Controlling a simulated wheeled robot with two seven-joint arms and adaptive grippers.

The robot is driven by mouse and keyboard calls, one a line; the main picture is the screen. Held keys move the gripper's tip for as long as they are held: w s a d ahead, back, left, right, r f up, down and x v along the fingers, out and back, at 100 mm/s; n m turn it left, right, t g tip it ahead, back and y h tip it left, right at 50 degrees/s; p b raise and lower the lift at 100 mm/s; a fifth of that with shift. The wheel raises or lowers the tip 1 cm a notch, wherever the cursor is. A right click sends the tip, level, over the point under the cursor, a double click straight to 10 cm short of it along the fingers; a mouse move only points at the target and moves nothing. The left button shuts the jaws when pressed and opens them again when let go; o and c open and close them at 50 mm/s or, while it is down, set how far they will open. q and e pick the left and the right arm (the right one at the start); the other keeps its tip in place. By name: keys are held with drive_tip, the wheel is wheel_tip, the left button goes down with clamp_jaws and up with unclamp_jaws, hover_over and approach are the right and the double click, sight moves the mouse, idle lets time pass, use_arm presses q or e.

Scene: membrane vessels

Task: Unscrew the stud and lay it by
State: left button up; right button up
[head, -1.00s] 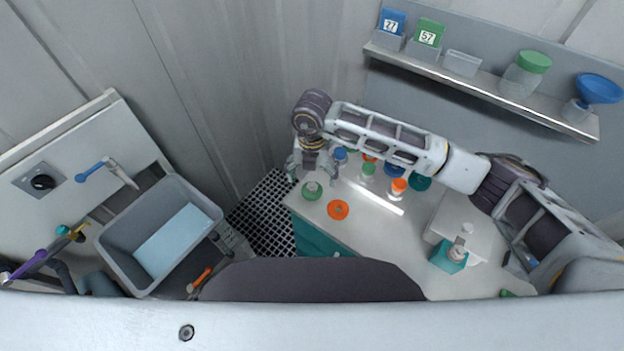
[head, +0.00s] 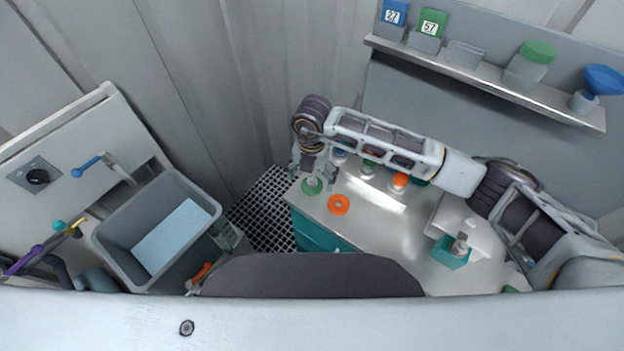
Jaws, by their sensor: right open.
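A green round piece (head: 312,189) with a pale knob on top stands at the left end of the bench top; it may be the stud, but it is too small to be sure. My right gripper (head: 313,178) is over it, pointing down, with its fingers open and apart on either side of the knob. I cannot tell whether they touch it. An orange ring (head: 338,204) lies flat just right of the green piece. My left gripper is not in view.
Several capped vessels, one orange-topped (head: 399,182), stand behind under my right arm. A teal block with a bottle (head: 452,252) is at the right. A shelf (head: 480,80) runs along the wall. A grey basin (head: 122,250) is at the left. The bench middle is clear.

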drive_tip(key=shift+f, duration=0.35)
